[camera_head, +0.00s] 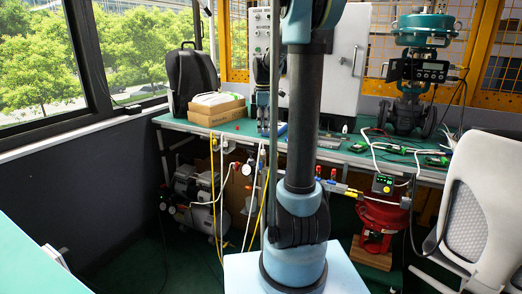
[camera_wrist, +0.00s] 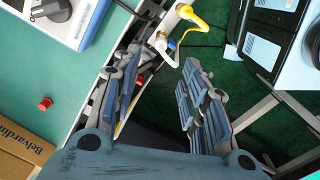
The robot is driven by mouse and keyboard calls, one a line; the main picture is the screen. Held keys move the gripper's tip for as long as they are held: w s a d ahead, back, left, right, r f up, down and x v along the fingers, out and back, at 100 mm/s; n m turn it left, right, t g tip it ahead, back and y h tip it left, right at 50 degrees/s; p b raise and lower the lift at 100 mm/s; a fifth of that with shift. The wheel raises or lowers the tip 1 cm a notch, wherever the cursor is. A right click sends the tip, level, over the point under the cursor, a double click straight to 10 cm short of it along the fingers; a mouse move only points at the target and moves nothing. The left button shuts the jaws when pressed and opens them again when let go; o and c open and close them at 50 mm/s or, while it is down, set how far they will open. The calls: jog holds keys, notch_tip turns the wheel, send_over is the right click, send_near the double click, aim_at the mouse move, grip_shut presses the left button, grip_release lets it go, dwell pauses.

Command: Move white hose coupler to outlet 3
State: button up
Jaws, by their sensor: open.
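My gripper (camera_wrist: 161,68) is open in the wrist view, its two ribbed grey-blue fingers apart with nothing held between them. Just beyond the fingertips, at the table's edge, is a pale fitting (camera_wrist: 161,42) beside a yellow hose end (camera_wrist: 191,17) and a small blue part. I cannot tell whether this fitting is the white hose coupler. In the head view, white hoses (camera_head: 222,185) hang below the table front, and my arm hides part of that area. A row of valves with red and blue handles (camera_head: 332,176) shows right of my arm. Outlet numbers are not readable.
The green table (camera_head: 386,160) carries a cardboard box (camera_head: 214,116), a backpack (camera_head: 190,78) and a valve with positioner (camera_head: 420,70). A compressor (camera_head: 190,185) stands below. A grey chair (camera_head: 482,205) is at right. A red button (camera_wrist: 45,103) lies left of my fingers.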

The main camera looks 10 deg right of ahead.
aim_at(263, 150)
notch_tip(263, 150, down, 13)
jog(key=shift+r, duration=0.2)
dwell(0.3)
grip_shut()
dwell(0.4)
